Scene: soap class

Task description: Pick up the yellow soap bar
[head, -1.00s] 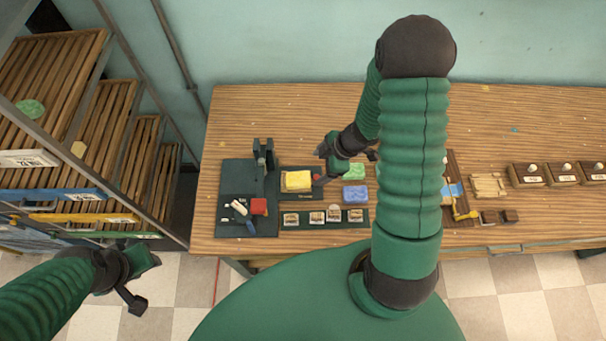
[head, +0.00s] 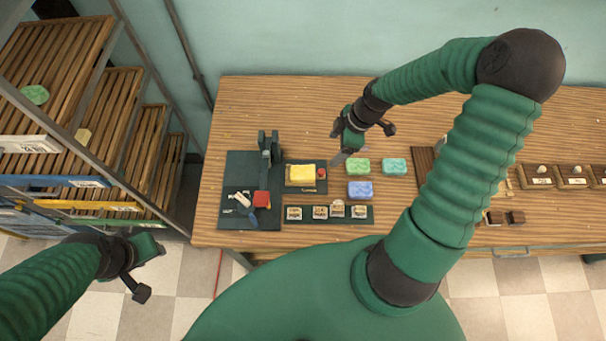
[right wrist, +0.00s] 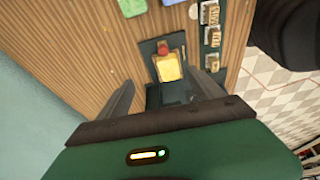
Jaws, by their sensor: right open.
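The yellow soap bar (head: 302,174) lies on a small dark tray (head: 306,188) near the left end of the wooden table. It also shows in the right wrist view (right wrist: 167,68), beyond and between my right fingertips. My right gripper (head: 360,142) is open and empty, above the table to the right of and behind the soap bar. Its two spread fingers also show in the right wrist view (right wrist: 163,92). My left gripper (head: 149,269) is open and empty, out at the lower left, away from the table.
Green (head: 358,167), teal (head: 394,167) and blue (head: 360,190) bars lie right of the tray. A small red item (head: 322,173) is beside the yellow bar. A dark stand (head: 268,150) stands left of it. Several stamped pieces sit on a strip (head: 328,215) in front. A slatted rack (head: 110,100) is at left.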

